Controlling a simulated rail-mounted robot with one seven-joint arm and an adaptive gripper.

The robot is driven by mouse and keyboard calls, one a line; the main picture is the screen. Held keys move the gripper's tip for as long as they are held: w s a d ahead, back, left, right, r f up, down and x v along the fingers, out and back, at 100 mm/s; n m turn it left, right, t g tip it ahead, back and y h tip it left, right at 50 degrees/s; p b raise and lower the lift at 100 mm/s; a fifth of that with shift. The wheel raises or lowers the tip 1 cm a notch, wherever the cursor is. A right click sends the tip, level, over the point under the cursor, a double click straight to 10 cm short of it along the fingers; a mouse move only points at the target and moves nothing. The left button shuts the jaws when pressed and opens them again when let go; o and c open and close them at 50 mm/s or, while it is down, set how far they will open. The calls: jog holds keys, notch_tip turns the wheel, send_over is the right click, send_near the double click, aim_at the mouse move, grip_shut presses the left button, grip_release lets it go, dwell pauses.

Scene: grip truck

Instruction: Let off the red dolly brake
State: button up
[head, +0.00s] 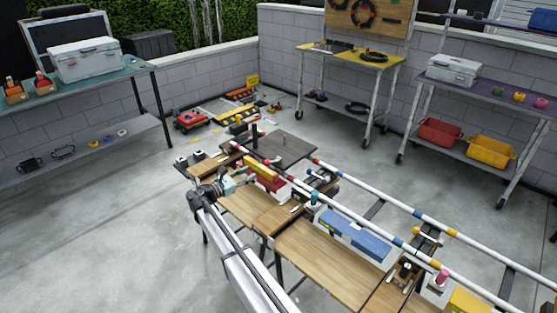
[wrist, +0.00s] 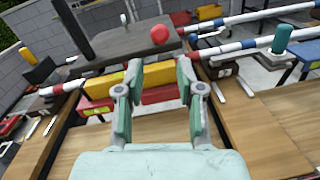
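A red round knob (wrist: 159,34) shows at the near edge of the dark dolly platform (wrist: 125,48) in the wrist view; any lever beneath it is not clear. The platform also shows in the head view (head: 288,150), with a dark upright post. My gripper (wrist: 158,76) is open, its two pale green fingers apart with nothing between them. It points toward the platform, short of the knob. In the head view my gripper (head: 232,183) is above the wooden bench, left of a yellow and red bar.
The yellow bar (wrist: 143,76) and red block (wrist: 97,106) lie beyond my fingers. Striped rails (head: 400,243) run along the bench past a blue box (head: 352,236). Wooden bench tops (head: 325,263) are partly bare. Side tables stand along the walls, with open concrete floor on the left.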

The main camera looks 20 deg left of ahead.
jog(key=p+x, duration=0.3)
jog(key=x, duration=1.1)
jog(key=shift+w+d, duration=0.15)
jog(key=shift+w, duration=0.15)
grip_shut()
